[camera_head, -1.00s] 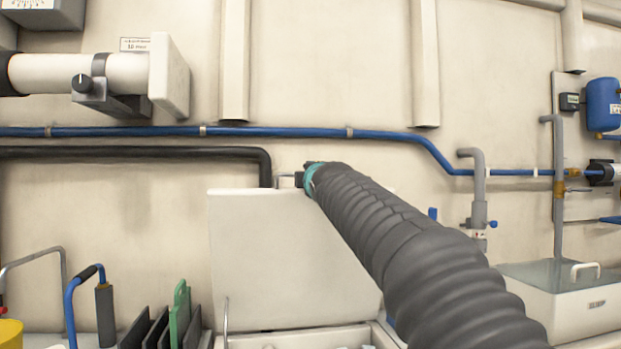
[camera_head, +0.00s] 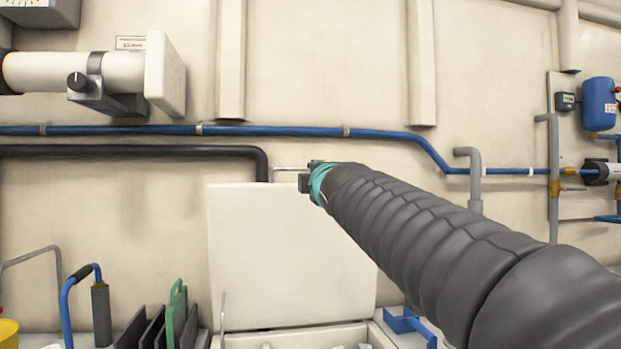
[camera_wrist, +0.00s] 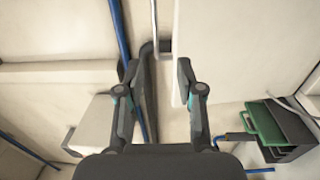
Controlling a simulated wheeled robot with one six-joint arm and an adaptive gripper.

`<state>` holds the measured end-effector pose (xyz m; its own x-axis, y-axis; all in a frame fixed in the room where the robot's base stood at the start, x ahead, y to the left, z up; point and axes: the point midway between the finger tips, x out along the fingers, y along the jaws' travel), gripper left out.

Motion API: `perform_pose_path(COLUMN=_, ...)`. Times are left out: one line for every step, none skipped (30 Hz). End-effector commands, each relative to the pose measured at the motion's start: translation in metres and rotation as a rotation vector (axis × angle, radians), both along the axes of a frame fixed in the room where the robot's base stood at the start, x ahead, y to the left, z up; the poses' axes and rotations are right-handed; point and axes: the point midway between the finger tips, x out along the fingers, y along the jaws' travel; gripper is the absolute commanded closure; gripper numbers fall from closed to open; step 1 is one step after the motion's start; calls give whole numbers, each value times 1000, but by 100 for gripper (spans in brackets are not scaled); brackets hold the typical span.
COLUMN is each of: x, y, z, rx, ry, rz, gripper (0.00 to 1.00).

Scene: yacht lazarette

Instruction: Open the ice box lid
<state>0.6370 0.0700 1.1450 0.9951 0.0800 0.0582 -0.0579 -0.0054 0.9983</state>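The ice box lid (camera_head: 290,255) is a plain off-white panel standing up, raised at the back of the ice box (camera_head: 300,339), whose open top shows at the bottom edge of the head view. A thin metal bar, seemingly the lid's handle (camera_head: 290,168), shows at the lid's top edge. My gripper (camera_head: 308,183) is at the lid's upper right corner, partly hidden by my sleeved arm. In the wrist view my gripper (camera_wrist: 158,72) has its fingers apart with nothing held. The handle (camera_wrist: 162,42) is just beyond the fingertips, and the lid (camera_wrist: 205,60) is beside the right finger.
A blue pipe (camera_head: 300,131) and a black pipe (camera_head: 130,151) run along the wall behind. Dark boards and a green board (camera_head: 175,315) stand left of the ice box. A blue bracket-like thing (camera_head: 405,322) lies right of it.

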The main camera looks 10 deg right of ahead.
Motion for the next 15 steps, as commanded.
perform_pose_path(x=-7, y=0, z=0, rx=-1, ry=0, rz=0, gripper=63)
perform_pose_path(x=-10, y=-1, z=0, rx=-2, ry=0, rz=0, gripper=63)
perform_pose_path(x=-14, y=-1, z=0, rx=-2, ry=-1, rz=0, gripper=63)
perform_pose_path(x=-16, y=-1, z=-1, rx=-2, ry=0, rz=0, gripper=63)
perform_pose_path(x=-18, y=-1, z=-1, rx=-1, ry=0, rz=0, gripper=63)
perform_pose_path(x=-20, y=-2, z=-1, rx=-1, ry=1, rz=0, gripper=63)
perform_pose_path(x=-21, y=-2, z=-1, rx=0, ry=1, rz=0, gripper=63)
perform_pose_path(x=-22, y=-2, z=-1, rx=0, ry=0, rz=0, gripper=63)
perform_pose_path(x=-23, y=-2, z=-1, rx=0, ry=0, rz=0, gripper=63)
perform_pose_path(x=-23, y=-2, z=-1, rx=0, ry=0, rz=0, gripper=63)
perform_pose_path(x=-24, y=-2, z=-1, rx=0, ry=0, rz=0, gripper=63)
perform_pose_path(x=-24, y=-2, z=-1, rx=0, ry=0, rz=0, gripper=63)
perform_pose_path(x=-23, y=-2, z=-1, rx=0, ry=0, rz=0, gripper=63)
perform_pose_path(x=-23, y=-2, z=-1, rx=0, ry=0, rz=0, gripper=63)
perform_pose_path(x=-23, y=-2, z=-1, rx=0, ry=0, rz=0, gripper=63)
